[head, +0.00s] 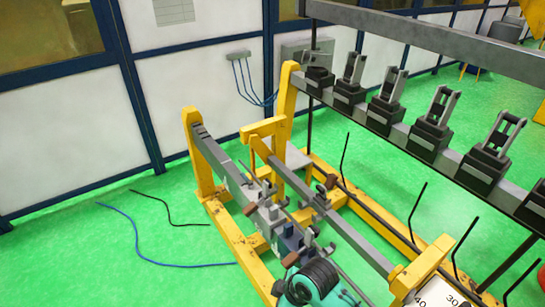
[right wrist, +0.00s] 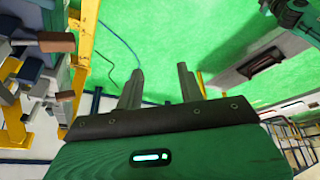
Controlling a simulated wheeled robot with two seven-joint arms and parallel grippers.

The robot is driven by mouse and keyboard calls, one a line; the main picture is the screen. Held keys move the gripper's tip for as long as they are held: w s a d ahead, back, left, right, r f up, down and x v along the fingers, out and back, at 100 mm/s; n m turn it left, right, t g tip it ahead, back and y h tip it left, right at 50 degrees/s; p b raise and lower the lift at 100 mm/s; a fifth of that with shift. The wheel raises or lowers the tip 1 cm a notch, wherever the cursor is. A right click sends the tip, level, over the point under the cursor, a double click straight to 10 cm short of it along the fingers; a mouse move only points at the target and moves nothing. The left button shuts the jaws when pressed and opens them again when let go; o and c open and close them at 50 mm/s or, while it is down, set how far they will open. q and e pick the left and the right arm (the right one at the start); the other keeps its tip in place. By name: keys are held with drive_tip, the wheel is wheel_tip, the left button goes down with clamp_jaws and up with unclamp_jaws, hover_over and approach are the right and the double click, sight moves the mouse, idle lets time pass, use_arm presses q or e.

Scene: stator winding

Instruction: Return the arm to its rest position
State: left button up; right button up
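My right gripper (right wrist: 160,70) shows in the right wrist view. Its two grey fingers stand apart with only green floor seen between them, so it is open and empty. It is clear of the yellow frame, which shows at the left of that view. Neither gripper can be made out in the head view, and my left gripper is not seen. A teal part with a dark ribbed piece (head: 315,283) shows at the bottom of the head view; I cannot tell whether it belongs to me.
A yellow frame (head: 197,160) with grey rails and clamps stands ahead. A grey beam with several black fixtures (head: 430,135) runs along the right. Blue (head: 160,262) and black (head: 165,208) cables lie on the green floor. A white-panelled wall (head: 205,95) stands behind. Open floor lies at left.

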drive_tip(key=s+d+r+m+t+h, duration=0.1)
drive_tip(key=s+d+m+h, duration=0.1)
drive_tip(key=s+d+m, duration=0.7)
drive_tip(key=s+d+r+m+t+h, duration=0.15)
drive_tip(key=s+d+m, duration=0.3)
drive_tip(key=d, duration=0.85)
wheel_tip(320, 180, down, 38)
drive_tip(key=s+n+g+b, duration=0.1)
drive_tip(key=s+g+b, duration=0.1)
drive_tip(key=b, duration=0.3)
drive_tip(key=s+d+f+b, duration=0.1)
drive_tip(key=s+f+b, duration=0.1)
drive_tip(key=s+f, duration=0.7)
drive_tip(key=s+d+f+g+b, duration=0.1)
drive_tip(key=s+f+b, duration=0.1)
drive_tip(key=s+f, duration=0.7)
wheel_tip(320, 180, down, 5)
drive_tip(key=shift+s+d+r+h+b, duration=0.1)
drive_tip(key=shift+s+d+h+b, duration=0.2)
drive_tip(key=shift+d+h, duration=0.1)
